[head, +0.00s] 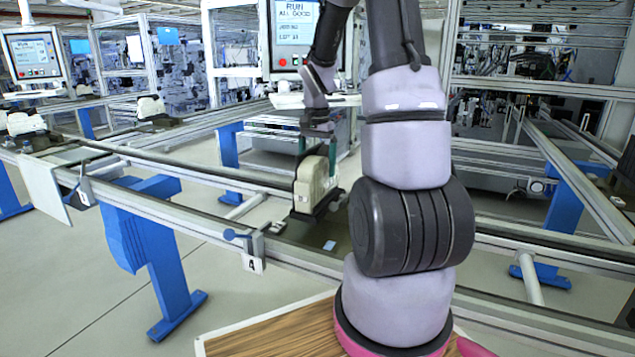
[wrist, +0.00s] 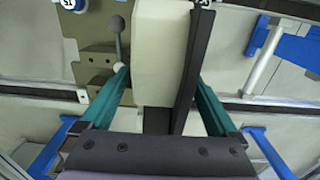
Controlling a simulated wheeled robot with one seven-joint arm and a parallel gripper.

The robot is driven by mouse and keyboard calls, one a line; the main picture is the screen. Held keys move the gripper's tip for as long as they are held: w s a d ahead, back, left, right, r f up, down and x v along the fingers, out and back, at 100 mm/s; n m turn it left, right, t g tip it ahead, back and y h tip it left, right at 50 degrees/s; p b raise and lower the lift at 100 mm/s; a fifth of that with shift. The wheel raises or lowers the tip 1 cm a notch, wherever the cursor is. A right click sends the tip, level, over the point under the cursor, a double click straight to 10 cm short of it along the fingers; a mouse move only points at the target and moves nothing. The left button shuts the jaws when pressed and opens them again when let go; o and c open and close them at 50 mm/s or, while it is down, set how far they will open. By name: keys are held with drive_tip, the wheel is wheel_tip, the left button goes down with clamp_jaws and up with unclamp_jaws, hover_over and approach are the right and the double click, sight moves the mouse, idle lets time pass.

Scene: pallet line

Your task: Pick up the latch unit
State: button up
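The latch unit, which I take to be the cream block with a dark side (head: 312,182), stands upright on a dark carrier on the conveyor rail in the head view. In the wrist view its cream body (wrist: 161,50) and dark bar (wrist: 196,60) fill the middle. My gripper (head: 317,157) is above it, pointing down, with green fingers on either side of its upper part. In the wrist view the fingers look wide apart, with a narrow gap beside the cream body on the left. The lower fingertip contact is hidden.
A grey-brown block with a ball-ended lever (wrist: 117,40) lies close to the left finger. The conveyor rail (head: 190,203) runs across, with a "4" tag (head: 252,264) in front. Other cream units (head: 151,108) stand further left. A wooden top (head: 270,335) is near my base.

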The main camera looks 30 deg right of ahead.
clamp_jaws()
